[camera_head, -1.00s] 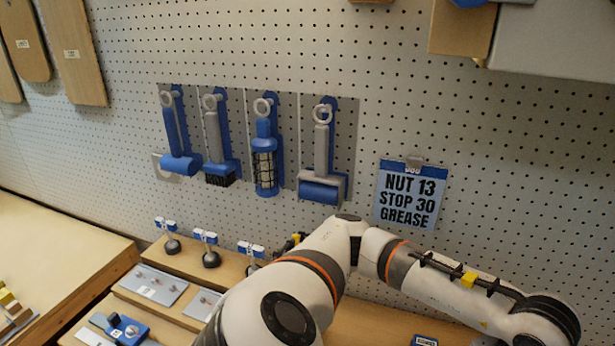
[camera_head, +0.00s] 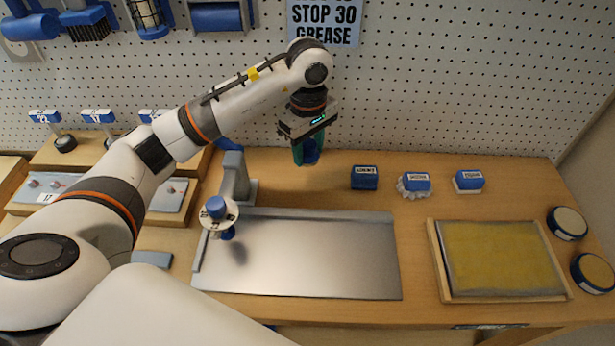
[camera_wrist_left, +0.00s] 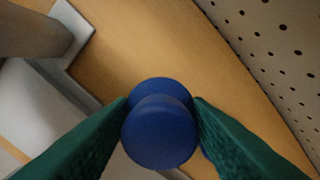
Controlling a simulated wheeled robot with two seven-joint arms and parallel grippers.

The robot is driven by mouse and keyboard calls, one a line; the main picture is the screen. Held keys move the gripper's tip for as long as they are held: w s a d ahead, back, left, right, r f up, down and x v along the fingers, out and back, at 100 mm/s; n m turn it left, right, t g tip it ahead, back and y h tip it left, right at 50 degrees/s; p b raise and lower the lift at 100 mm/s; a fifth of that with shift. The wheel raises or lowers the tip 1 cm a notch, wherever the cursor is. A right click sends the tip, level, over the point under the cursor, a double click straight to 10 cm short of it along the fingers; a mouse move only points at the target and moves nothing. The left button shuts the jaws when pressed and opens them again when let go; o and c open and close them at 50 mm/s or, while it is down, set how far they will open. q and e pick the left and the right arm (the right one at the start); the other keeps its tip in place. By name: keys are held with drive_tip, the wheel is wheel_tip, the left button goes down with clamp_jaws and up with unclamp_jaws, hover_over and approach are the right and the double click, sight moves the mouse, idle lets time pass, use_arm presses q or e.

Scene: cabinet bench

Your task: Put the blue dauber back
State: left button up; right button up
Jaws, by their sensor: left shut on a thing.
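My left gripper (camera_head: 304,158) hangs pointing down over the back of the bench, in front of the pegboard. Its green fingers are shut on a blue dauber (camera_head: 312,150). In the left wrist view the round blue top of the dauber (camera_wrist_left: 160,132) sits between the two green fingers, with wooden bench below. The lower part of the dauber is hidden. My right gripper is not in view.
A metal plate (camera_head: 310,270) with a grey post (camera_head: 235,178) lies below left of the gripper. Labelled blue-topped blocks (camera_head: 364,178) stand at right, behind a yellow pad in a wooden tray (camera_head: 437,262). Round blue tins (camera_head: 567,223) are far right. Bench between post and blocks is clear.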

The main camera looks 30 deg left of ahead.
sight(308, 159)
use_arm(q)
wheel_tip(308, 159, down, 3)
drive_tip(key=shift+f, duration=0.2)
wheel_tip(308, 159, down, 3)
drive_tip(key=shift+s+p, duration=0.1)
drive_tip(key=shift+p, duration=0.35)
drive_tip(key=shift+f, duration=0.3)
drive_tip(key=shift+f, duration=0.1)
drive_tip(key=shift+f, duration=0.15)
drive_tip(key=o, duration=1)
drive_tip(key=shift+c, duration=0.2)
